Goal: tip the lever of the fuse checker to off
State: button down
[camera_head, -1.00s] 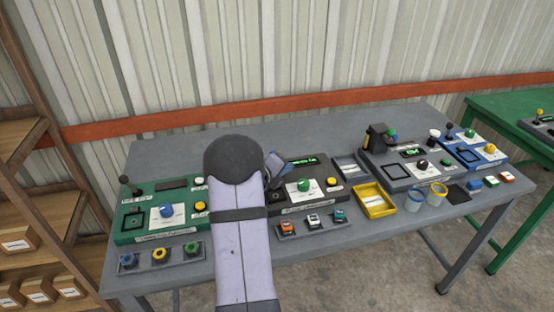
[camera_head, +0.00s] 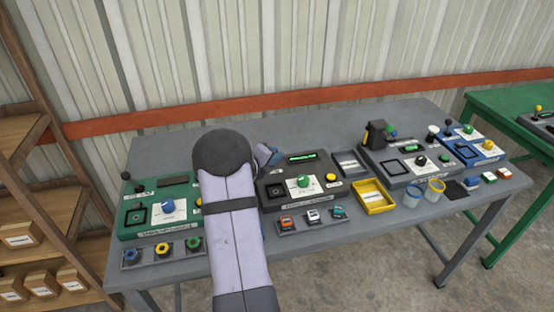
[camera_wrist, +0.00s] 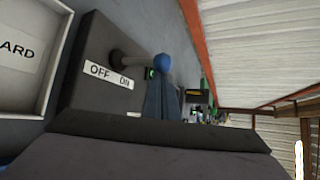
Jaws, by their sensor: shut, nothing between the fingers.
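The black tester (camera_head: 275,204) in the middle of the bench, which I take as the fuse checker, has a lit green display, a green knob and a yellow button; its label is unreadable. In the wrist view a dark panel (camera_wrist: 88,98) carries an OFF/ON label. Its lever (camera_wrist: 135,58), tipped with a blue ball, leans towards ON. My gripper (camera_wrist: 163,102) is shut and empty, its fingers just below the ball in the picture; I cannot tell whether they touch. In the head view my gripper (camera_head: 268,155) is at the tester's back left, partly hidden by my arm.
A green tester (camera_head: 184,190) stands left of my arm; a grey tester (camera_head: 400,178) and a blue one (camera_head: 490,155) stand right. A pale tray (camera_wrist: 45,108) lies left of the panel in the wrist view.

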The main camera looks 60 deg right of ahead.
jog(key=shift+w+a+b, duration=0.15)
jog(key=shift+b, duration=0.25)
jog(key=h+b, duration=0.1)
jog(key=b, duration=0.2)
jog(key=w+a+n+g+h+b, duration=0.1)
jog(key=b, duration=0.2)
jog(key=shift+w+a+f, duration=0.15)
jog(key=shift+f, duration=0.15)
jog(key=n+h+b, duration=0.1)
jog(key=b, duration=0.1)
jog(key=w+a+n+h+b, duration=0.1)
jog(key=b, duration=0.2)
jog(key=shift+w+a+g+h, duration=0.1)
jog(key=shift+g+h, duration=0.2)
jog(key=shift+w+a+r+b, duration=0.15)
jog(key=shift+b, duration=0.45)
jog(key=shift+w+a+r+b, duration=0.1)
jog(key=shift+w+a+b, duration=0.1)
jog(key=shift+b, duration=0.35)
jog(key=shift+s, duration=0.1)
